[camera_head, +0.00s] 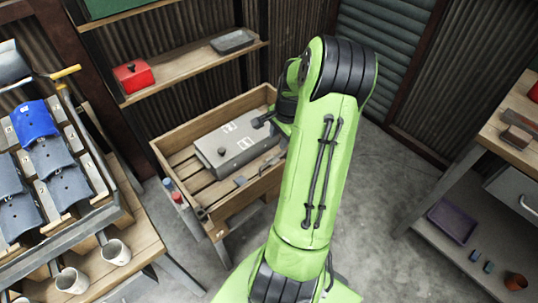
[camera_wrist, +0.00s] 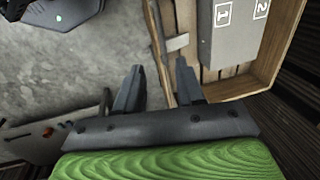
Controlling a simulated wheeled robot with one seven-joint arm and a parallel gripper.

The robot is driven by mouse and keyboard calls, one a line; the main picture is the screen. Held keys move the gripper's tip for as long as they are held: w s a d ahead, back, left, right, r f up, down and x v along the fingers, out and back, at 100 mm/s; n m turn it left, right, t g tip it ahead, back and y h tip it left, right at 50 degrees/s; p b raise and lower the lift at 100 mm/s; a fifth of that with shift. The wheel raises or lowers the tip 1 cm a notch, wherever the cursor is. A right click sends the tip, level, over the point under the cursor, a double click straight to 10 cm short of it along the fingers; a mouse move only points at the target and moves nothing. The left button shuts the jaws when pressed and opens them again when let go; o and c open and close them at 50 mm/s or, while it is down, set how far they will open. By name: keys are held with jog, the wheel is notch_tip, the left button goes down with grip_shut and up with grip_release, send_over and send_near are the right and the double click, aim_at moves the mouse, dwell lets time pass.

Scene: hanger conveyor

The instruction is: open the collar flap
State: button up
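I cannot tell for certain which part is the collar flap. A grey box (camera_head: 238,143) with a dark knob and pale labels sits in a slatted wooden crate (camera_head: 178,134). The box also shows at the upper right of the wrist view (camera_wrist: 235,45), with labels 1 and 2. A small grey plate (camera_wrist: 177,43) lies beside it inside the crate. My gripper (camera_wrist: 157,75) is open, its two fingers apart with nothing between them. In the wrist view, the crate's side wall runs up past the fingers.
At left, a rack (camera_head: 75,232) bears a blue curved pad (camera_head: 34,122) and several grey ones. White cups (camera_head: 116,252) stand below. A shelf behind holds a red box (camera_head: 133,76) and a grey tray (camera_head: 233,41). A workbench (camera_head: 510,140) stands at right. Floor between is clear.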

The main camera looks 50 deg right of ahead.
aim_at(273, 160)
jog(key=w+f+b, duration=0.1)
jog(key=f, duration=0.7)
jog(key=w+f+b, duration=0.1)
jog(key=f, duration=0.3)
jog(key=shift+w+d+f+b, duration=0.2)
jog(key=shift+w+d+b, duration=0.05)
jog(key=shift+w+b, duration=0.1)
grip_shut()
